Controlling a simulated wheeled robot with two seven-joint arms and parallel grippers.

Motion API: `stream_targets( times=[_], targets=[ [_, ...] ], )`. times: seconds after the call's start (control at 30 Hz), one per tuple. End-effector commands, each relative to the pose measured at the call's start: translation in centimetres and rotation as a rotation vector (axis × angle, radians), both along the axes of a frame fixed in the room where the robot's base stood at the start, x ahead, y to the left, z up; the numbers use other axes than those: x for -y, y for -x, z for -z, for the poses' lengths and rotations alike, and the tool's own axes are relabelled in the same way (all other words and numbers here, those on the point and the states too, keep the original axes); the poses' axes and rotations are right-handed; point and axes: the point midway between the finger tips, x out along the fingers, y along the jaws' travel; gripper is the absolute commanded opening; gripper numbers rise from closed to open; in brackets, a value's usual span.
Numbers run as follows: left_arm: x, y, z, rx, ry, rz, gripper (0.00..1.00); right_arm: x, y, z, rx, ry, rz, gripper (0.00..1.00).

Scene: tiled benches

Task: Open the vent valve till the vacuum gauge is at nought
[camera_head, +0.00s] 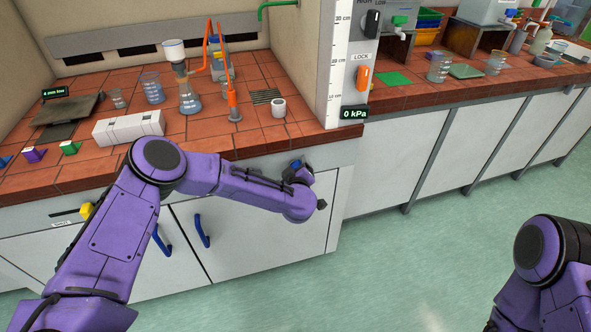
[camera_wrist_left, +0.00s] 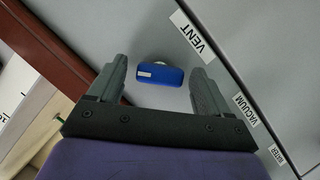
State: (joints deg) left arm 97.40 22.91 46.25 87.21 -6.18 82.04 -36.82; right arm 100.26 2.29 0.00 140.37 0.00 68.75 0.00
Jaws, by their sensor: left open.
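The vent valve has a blue handle (camera_wrist_left: 160,74) on a grey panel beside the VENT label (camera_wrist_left: 193,33) in the left wrist view. My left gripper (camera_wrist_left: 157,72) is open, with one finger on each side of the handle and a narrow gap showing at both sides. In the head view my left gripper (camera_head: 292,170) is at the front of the bench, below its edge, and mostly hides the valve. The digital gauge (camera_head: 354,113) on the bench's end post reads 0 kPa. My right gripper is out of view.
VACUUM (camera_wrist_left: 244,109) and WATER (camera_wrist_left: 277,154) labels follow along the panel. Glassware, including a flask (camera_head: 189,97), stands on the tiled bench (camera_head: 250,140) above. The green floor (camera_head: 400,260) at right is clear.

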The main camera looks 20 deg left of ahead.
Motion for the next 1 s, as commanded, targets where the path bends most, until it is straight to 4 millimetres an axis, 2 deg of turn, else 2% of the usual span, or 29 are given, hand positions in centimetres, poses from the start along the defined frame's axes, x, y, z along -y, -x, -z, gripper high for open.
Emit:
stream_targets(
  times=[0.17, 0.33, 0.67, 1.0],
  targets=[
    [0.0, 0.0, 0.0, -0.001, 0.000, 0.001, 0.79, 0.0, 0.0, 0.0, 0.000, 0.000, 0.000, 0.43],
    [0.0, 0.0, 0.0, -0.001, 0.000, 0.001, 0.23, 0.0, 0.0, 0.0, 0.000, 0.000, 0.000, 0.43],
    [0.0, 0.1, 0.2, 0.017, 0.026, 0.001, 0.23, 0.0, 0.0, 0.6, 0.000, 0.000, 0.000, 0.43],
    [-0.1, 0.1, 0.8, 0.136, 0.202, 0.001, 0.23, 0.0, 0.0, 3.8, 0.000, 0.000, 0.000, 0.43]
  ],
)
